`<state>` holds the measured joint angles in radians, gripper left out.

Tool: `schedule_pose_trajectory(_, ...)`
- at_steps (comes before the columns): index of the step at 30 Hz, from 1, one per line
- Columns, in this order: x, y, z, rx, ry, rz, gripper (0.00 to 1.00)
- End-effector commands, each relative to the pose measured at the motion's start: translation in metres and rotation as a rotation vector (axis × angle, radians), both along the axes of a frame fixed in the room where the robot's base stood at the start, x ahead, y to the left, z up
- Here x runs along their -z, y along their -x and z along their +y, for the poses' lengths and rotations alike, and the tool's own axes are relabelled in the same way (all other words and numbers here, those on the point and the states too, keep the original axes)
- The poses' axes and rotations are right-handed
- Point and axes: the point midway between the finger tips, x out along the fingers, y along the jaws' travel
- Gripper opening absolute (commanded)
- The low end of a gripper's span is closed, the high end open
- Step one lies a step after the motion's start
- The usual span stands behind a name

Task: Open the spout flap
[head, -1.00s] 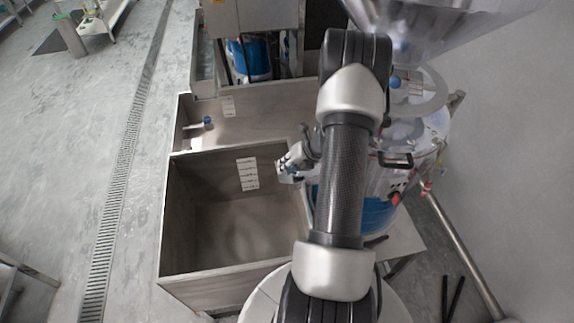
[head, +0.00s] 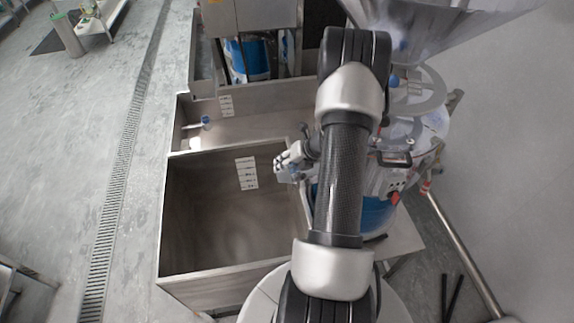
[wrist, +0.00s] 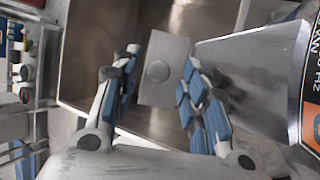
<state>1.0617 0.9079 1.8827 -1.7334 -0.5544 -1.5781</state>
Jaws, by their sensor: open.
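In the wrist view, the spout flap (wrist: 172,52) is a flat grey metal plate with a round knob. It sits at the end of the shiny metal spout (wrist: 250,75), on the right. My gripper (wrist: 161,60) is open, with one blue-padded finger on each side of the plate. The left finger looks apart from it; whether the right finger touches its edge, I cannot tell. In the head view my gripper (head: 287,164) is by the right wall of the steel bin, and my arm hides most of the spout.
The open steel bin (head: 165,215) lies below and left of my gripper, empty inside. The grinder body (head: 395,175) with blue parts stands right of my arm, under a large metal hopper (head: 440,35).

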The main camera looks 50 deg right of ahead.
Motion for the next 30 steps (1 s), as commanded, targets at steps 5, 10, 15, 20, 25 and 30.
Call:
schedule_pose_trajectory(5, -0.023, 0.014, -0.003, 0.003, 0.003, -0.003, 0.41)
schedule_pose_trajectory(10, -0.055, 0.036, -0.006, 0.003, 0.005, -0.003, 0.41)
schedule_pose_trajectory(15, -0.08, 0.054, -0.008, 0.002, 0.004, -0.001, 0.41)
schedule_pose_trajectory(20, -0.093, 0.063, -0.008, 0.001, 0.002, -0.001, 0.41)
schedule_pose_trajectory(25, -0.097, 0.066, -0.008, 0.002, 0.001, 0.0, 0.41)
schedule_pose_trajectory(30, -0.097, 0.065, -0.008, 0.0, 0.001, 0.001, 0.41)
